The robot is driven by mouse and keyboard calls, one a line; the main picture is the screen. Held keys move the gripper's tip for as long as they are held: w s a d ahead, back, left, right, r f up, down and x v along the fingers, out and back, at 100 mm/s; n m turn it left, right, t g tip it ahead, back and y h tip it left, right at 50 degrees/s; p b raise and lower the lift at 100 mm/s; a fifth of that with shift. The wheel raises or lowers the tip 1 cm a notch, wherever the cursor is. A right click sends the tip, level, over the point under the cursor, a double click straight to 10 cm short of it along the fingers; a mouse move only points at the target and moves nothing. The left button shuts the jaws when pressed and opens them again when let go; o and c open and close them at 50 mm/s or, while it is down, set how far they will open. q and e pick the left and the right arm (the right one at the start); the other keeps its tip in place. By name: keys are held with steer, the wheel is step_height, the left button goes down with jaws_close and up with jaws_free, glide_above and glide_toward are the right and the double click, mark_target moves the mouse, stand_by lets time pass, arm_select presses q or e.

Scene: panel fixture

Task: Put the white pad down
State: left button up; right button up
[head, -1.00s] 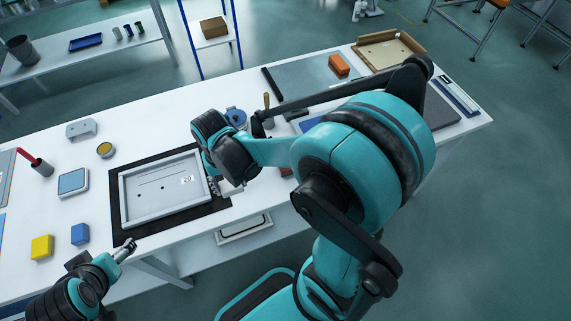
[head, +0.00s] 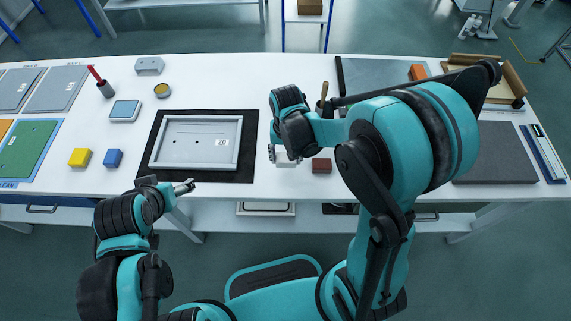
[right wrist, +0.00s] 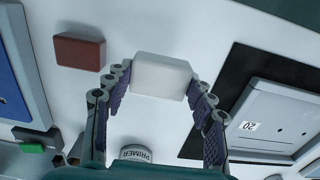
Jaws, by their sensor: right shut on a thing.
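The white pad (right wrist: 160,76) is a plain block between the two fingers of my right gripper (right wrist: 158,84) in the right wrist view. The fingers are shut on its sides. In the head view my right gripper (head: 284,157) is over the white table, just right of the black mat, and the pad (head: 286,164) shows small beneath it. Whether the pad touches the table is hard to tell. My left gripper (head: 186,187) is low, in front of the mat's left part; its small fingertips do not show whether they are open.
A dark red block (head: 321,166) lies close right of the pad. A grey framed panel (head: 228,142) sits on the black mat (head: 247,160) to the left. A primer can (right wrist: 135,153) is nearby. Blue (head: 113,159) and yellow (head: 79,158) blocks stand farther left.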

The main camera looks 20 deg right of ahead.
mark_target(285, 162)
steer(key=shift+w+a+f, duration=0.1)
steer(key=shift+w+f, duration=0.35)
steer(key=shift+w, duration=0.05)
step_height(285, 162, down, 4)
steer(key=shift+r+b, duration=0.1)
steer(key=shift+b, duration=1)
steer(key=shift+r, duration=0.1)
steer(key=shift+s, duration=0.1)
steer(key=shift+f, duration=0.25)
steer(key=o, duration=1.3)
steer(key=shift+r, duration=0.1)
